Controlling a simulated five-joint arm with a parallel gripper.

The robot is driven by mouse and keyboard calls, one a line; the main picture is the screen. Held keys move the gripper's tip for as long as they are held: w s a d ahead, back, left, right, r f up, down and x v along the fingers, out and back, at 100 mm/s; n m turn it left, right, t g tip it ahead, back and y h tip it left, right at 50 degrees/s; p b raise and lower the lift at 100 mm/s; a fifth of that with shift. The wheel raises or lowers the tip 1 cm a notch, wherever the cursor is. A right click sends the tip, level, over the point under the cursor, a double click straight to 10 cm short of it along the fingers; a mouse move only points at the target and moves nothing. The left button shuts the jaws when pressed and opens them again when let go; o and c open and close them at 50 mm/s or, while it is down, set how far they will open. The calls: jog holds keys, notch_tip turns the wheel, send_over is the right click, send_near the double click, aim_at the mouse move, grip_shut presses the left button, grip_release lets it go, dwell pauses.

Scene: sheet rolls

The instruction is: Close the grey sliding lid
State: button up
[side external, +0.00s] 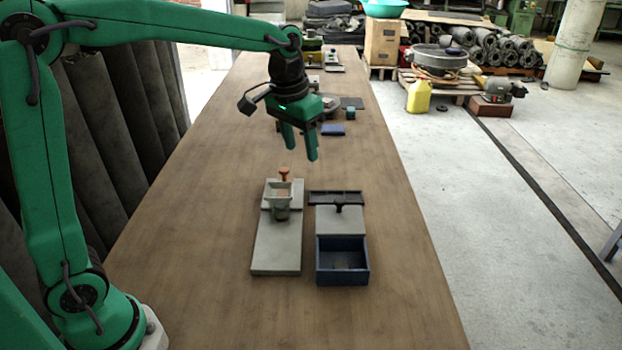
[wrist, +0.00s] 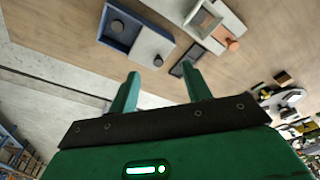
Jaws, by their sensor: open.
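The grey sliding lid (side external: 352,222) lies behind the open part of a blue box (side external: 342,275) in the side view. It has a dark knob (side external: 339,207) near its far edge. The front part of the box is uncovered. The lid (wrist: 149,42) and blue box (wrist: 110,42) also show at the top of the wrist view, with the knob (wrist: 158,61) near the lid's lower edge. My gripper (side external: 302,153) is open and empty, pointing down above the table, behind and left of the lid. Its fingers (wrist: 163,76) are apart and touch nothing.
Left of the box stands a grey board (side external: 276,250) with a small grey tray-like piece and an orange knob (side external: 285,174). A dark frame (side external: 320,197) lies behind the lid. A small blue block (side external: 333,129) and other items sit farther back. The front table is clear.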

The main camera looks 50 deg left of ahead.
jog(key=g, duration=0.2)
send_over(340, 200)
notch_tip(340, 200, down, 9)
jog(key=shift+w+a+f, duration=0.1)
jog(key=shift+f, duration=0.1)
jog(key=shift+f, duration=3.8)
grip_shut()
